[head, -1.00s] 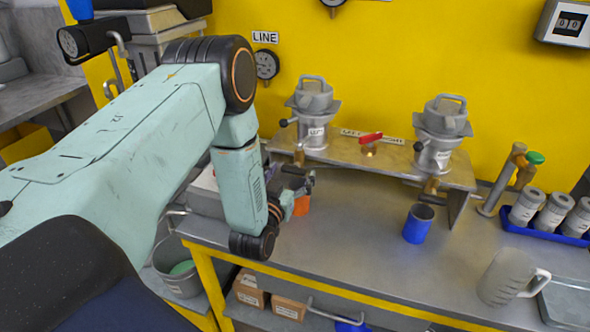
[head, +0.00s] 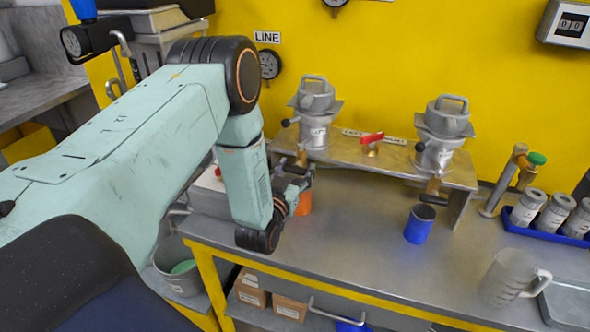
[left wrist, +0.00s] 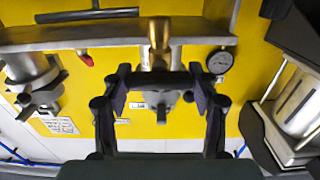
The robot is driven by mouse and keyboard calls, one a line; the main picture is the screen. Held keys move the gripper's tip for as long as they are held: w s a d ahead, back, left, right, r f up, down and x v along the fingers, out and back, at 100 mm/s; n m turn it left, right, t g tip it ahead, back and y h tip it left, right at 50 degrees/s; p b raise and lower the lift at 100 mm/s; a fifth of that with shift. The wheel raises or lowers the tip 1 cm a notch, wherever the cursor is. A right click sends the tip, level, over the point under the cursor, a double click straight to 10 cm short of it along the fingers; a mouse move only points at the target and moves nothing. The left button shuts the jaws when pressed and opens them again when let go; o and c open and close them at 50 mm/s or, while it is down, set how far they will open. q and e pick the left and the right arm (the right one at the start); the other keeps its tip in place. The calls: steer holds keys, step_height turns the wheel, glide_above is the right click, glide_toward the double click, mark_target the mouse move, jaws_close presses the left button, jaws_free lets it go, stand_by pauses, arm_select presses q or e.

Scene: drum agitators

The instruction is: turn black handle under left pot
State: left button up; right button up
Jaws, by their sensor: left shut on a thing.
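The left pot (head: 314,100) is a grey metal vessel on a raised shelf, with a brass valve (left wrist: 159,35) under it, in the upside-down left wrist view. My left gripper (head: 306,177) is just below the shelf under this pot. In the left wrist view its fingers (left wrist: 160,76) stand apart at either end of a dark bar, which I take to be the black handle. My gripper is shut on it. My right gripper is not in view.
The right pot (head: 442,130) has a similar valve. A red lever (head: 372,138) sits between the pots. An orange cup (head: 304,204) stands close beside my left gripper. A blue cup (head: 419,224) and a clear jug (head: 508,280) stand further right. The bench middle is clear.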

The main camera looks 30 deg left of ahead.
arm_select(q)
steer(key=shift+c, duration=0.9)
steer(key=shift+n, duration=0.3)
steer(key=n+b, duration=0.2)
steer(key=n, duration=0.2)
steer(key=shift+f, duration=0.1)
steer(key=n+b, duration=0.2)
steer(key=n, duration=0.2)
steer(key=shift+a, duration=0.1)
steer(key=n+b, duration=0.3)
steer(key=n, duration=0.1)
steer(key=shift+f+n, duration=0.1)
steer(key=shift+n, duration=0.2)
steer(key=shift+n+b, duration=1.95)
steer(key=shift+n, duration=0.45)
